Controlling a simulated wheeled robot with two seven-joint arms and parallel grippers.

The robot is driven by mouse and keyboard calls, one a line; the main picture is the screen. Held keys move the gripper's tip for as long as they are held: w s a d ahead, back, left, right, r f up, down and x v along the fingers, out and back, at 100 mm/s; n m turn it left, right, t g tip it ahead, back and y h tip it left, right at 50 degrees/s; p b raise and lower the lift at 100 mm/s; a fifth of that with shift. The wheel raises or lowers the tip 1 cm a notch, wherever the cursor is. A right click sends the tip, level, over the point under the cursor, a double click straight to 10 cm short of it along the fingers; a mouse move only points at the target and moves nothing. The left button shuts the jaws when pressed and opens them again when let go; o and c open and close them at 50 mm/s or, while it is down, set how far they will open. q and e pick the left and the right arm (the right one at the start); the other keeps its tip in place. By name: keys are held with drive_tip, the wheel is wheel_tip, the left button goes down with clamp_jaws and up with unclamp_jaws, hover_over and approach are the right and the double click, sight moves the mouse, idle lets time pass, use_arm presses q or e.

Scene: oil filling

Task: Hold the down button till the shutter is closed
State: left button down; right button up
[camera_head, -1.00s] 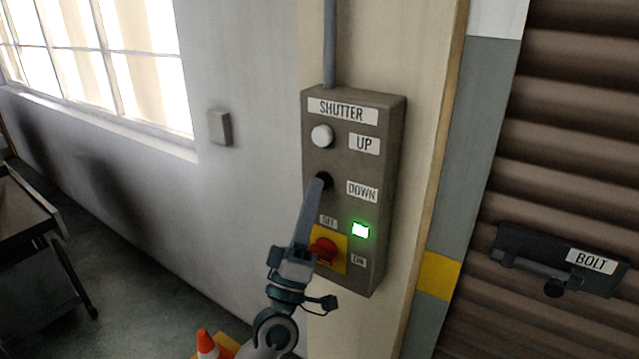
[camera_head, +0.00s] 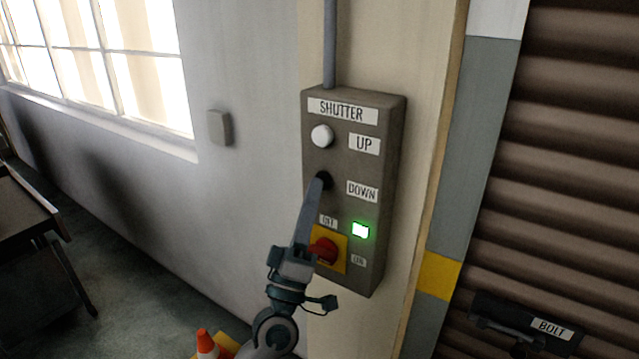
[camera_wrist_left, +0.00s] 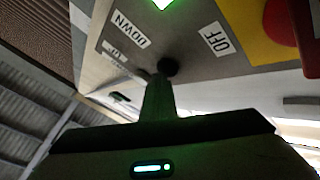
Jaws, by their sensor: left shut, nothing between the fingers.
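The grey shutter control box (camera_head: 353,120) is on the wall in the head view. Its black down button (camera_head: 325,180) sits beside the DOWN label (camera_head: 362,191), below the white up button (camera_head: 321,136). My left gripper (camera_head: 319,178) is shut and empty, with its fingertips at the down button, partly covering it. In the left wrist view the fingers (camera_wrist_left: 158,98) reach up to the dark button (camera_wrist_left: 168,67). The brown slatted shutter (camera_head: 570,150) is at the right, with a bolt (camera_head: 525,325) low on it. My right gripper is not in view.
A green light (camera_head: 360,230) is lit on the box. A red rotary switch (camera_head: 323,250) on a yellow plate is close beside my left gripper. An orange cone (camera_head: 206,343) stands on the floor, and a table (camera_head: 25,205) is at the left.

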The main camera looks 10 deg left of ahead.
use_arm(q)
drive_tip(key=shift+s, duration=0.1)
drive_tip(key=shift+s+a+p, duration=0.3)
drive_tip(key=shift+s+a, duration=0.05)
drive_tip(key=shift+s, duration=0.45)
drive_tip(key=s, duration=0.1)
drive_tip(key=s+a, duration=0.1)
drive_tip(key=s, duration=0.1)
drive_tip(key=s+p, duration=0.1)
drive_tip(key=shift+s+a, duration=0.35)
idle(0.4)
